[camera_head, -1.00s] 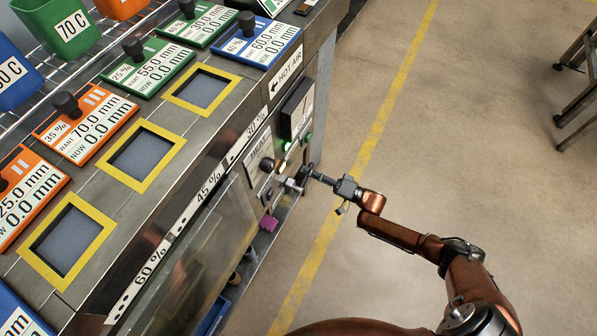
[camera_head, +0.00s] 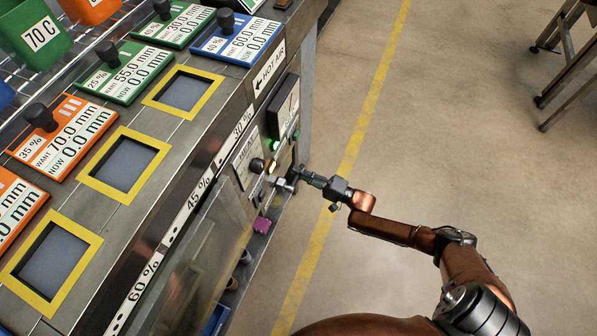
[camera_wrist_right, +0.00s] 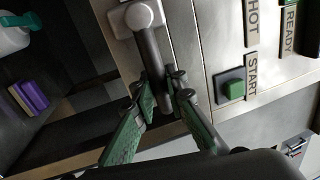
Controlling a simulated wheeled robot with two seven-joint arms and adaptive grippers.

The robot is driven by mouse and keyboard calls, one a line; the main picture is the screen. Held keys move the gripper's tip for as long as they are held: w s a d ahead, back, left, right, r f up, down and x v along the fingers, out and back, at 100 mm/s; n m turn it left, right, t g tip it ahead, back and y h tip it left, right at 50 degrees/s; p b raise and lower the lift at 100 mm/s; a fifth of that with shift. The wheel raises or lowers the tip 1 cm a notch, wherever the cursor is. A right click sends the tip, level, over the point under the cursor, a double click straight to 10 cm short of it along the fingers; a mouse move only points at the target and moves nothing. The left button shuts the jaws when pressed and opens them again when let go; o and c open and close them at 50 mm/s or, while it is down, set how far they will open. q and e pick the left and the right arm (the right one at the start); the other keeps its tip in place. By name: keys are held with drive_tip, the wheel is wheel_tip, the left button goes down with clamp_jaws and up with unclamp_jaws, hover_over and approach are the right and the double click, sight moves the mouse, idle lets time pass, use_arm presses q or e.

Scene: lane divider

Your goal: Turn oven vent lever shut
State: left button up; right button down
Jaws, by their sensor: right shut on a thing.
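The oven vent lever (camera_wrist_right: 150,52) is a grey bar with a round pivot on a pale plate. In the wrist view it runs down from the pivot, tilted slightly. My right gripper (camera_wrist_right: 165,103) has its green fingers on both sides of the bar's lower end, shut on it. In the head view the lever (camera_head: 281,184) is small on the oven's front panel, with my right gripper (camera_head: 300,174) at it from the right. The lever's tip is partly hidden between the fingers. My left gripper is not in view.
A green START button (camera_wrist_right: 234,90) sits right of the lever on the panel. A purple block (camera_wrist_right: 28,98) shows left of it. The counter with yellow-framed openings (camera_head: 96,190) fills the left. The floor (camera_head: 440,120) on the right is open; a dark-legged stand (camera_head: 568,60) is far right.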

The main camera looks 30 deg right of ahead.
drive_tip(key=shift+f, duration=0.15)
drive_tip(key=c, duration=2.1)
unclamp_jaws()
drive_tip(key=shift+o, duration=1)
drive_tip(key=v, duration=1.2)
